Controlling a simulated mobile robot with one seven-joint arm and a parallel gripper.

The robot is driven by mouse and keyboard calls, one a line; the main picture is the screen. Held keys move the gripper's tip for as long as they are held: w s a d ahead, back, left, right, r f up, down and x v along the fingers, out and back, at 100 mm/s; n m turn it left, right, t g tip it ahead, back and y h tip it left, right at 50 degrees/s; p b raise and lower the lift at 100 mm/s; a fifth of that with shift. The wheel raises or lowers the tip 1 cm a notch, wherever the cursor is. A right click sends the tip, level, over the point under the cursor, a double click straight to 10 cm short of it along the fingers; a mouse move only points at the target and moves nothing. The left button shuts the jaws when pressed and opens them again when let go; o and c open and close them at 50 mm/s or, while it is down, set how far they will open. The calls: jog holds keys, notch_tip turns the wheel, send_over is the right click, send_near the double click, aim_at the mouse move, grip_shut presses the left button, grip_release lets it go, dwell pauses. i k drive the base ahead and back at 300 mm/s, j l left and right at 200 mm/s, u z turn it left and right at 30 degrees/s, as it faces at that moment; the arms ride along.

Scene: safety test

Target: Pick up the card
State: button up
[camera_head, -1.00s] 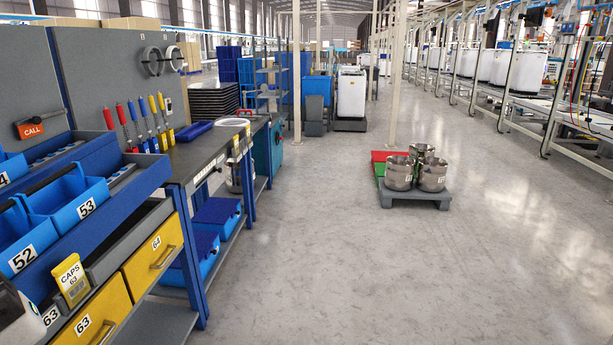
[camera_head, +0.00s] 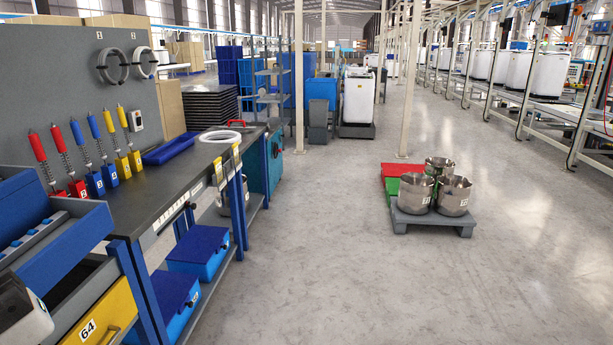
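No loose card that I can make out shows in the current head view. The yellow card marked CAPS 63, seen a second ago, is out of view. Small yellow-and-white tags (camera_head: 218,167) are fixed along the front edge of the workbench (camera_head: 185,170); their print is too small to read. My gripper is not in view. A light grey rounded part, which may be my arm, cuts into the lower left corner.
Blue boxes (camera_head: 198,248) sit under the bench. A grey pallet with metal pots (camera_head: 415,192) stands at centre right. The floor between is clear.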

aim_at(217, 163)
jog(key=i, duration=1.3)
jog(key=i+l+u, duration=0.15)
jog(key=i+u, duration=0.3)
jog(key=i, duration=0.15)
jog(key=i+l+u, duration=0.4)
jog(key=i, duration=0.15)
jog(key=i+l+u, duration=0.85)
jog(key=i+l, duration=0.1)
jog(key=l, duration=0.1)
